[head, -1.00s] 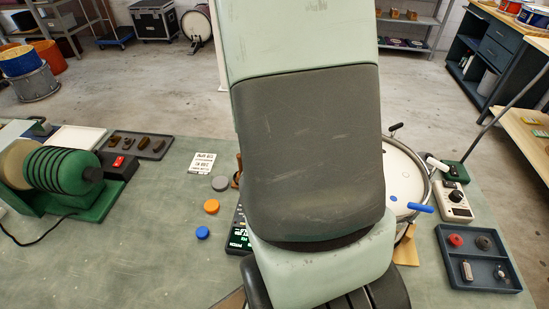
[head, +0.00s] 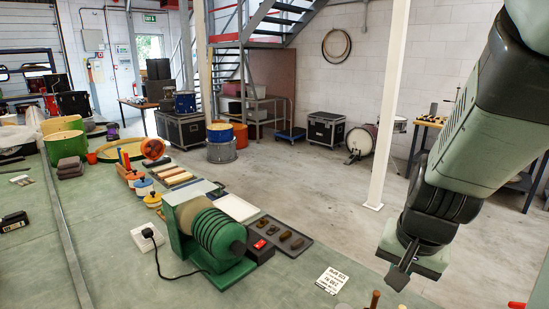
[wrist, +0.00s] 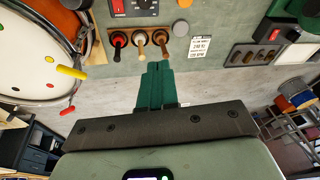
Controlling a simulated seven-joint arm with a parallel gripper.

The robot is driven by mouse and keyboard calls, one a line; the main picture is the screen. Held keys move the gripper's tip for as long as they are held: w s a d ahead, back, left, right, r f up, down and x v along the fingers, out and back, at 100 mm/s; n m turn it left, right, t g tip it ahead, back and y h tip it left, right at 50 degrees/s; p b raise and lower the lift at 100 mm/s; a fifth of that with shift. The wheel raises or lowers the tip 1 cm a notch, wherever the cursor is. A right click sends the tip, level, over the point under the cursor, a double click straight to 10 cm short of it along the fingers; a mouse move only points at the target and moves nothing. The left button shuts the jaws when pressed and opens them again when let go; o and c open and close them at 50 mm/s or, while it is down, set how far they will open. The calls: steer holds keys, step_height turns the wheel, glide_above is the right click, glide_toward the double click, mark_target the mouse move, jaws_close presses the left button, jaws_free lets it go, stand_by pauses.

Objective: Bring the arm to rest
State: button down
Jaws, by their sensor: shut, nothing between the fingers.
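My gripper shows at the lower right of the head view (head: 398,279), at the end of my raised arm, pointing downward over the near side of the green bench (head: 120,240). In the wrist view its two green fingers (wrist: 157,84) are together with nothing between them. The fingers appear clear of the bench items. The drum (wrist: 40,55) is at the left of the wrist view, and three handled tools (wrist: 140,40) stand beyond the fingertips.
A green drum-shaped machine (head: 212,232) with a cord sits on the bench. A dark tray (head: 284,236) of small pieces and a white printed card (head: 332,281) are nearby. A white post (head: 389,110) rises behind. Open floor (head: 300,180) lies beyond the bench.

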steer(key=s+a+r+n+t, duration=0.1)
steer(key=s+a+r+n, duration=0.2)
steer(key=s+a+r, duration=0.2)
steer(key=s+a+r+n+t, duration=0.1)
steer(key=s+a+r+n, duration=0.3)
steer(key=r, duration=0.6)
steer(key=shift+s+a+r+t, duration=0.15)
steer(key=shift+s+a+t, duration=0.15)
steer(key=shift+s+a, duration=0.75)
steer(key=c, duration=1.8)
jaws_free()
